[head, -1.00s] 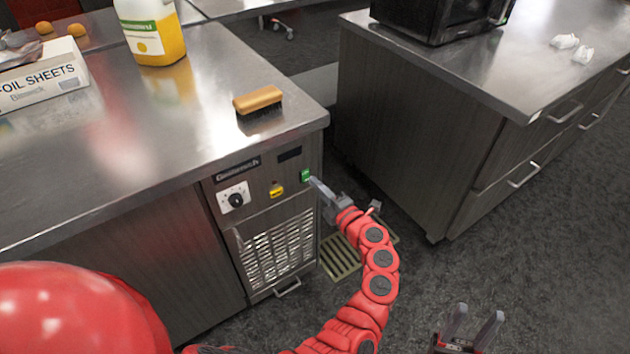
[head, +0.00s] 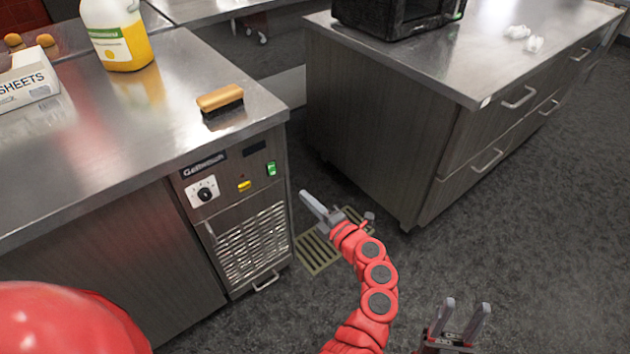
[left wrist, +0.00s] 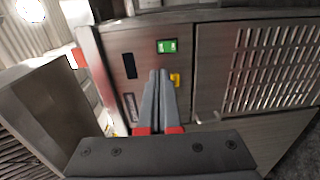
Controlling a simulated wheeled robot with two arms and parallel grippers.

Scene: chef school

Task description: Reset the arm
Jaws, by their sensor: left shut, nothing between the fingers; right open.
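My left gripper (head: 316,205) is shut and empty in the head view. It hangs in the air just right of the control panel of a steel counter unit, apart from it. In the left wrist view its two fingers (left wrist: 158,75) are pressed together and point towards the panel, with the green switch (left wrist: 167,46) beyond their tips. The green switch also shows in the head view (head: 271,169). My right gripper (head: 465,312) is open and empty at the bottom right of the head view, above the floor.
The steel counter (head: 110,125) carries a brush (head: 220,97), a yellow bottle (head: 118,38) and a foil sheets box (head: 25,80). A second counter (head: 385,125) with a microwave stands at the right. A floor grate (head: 316,252) lies below my left gripper. Open floor lies right.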

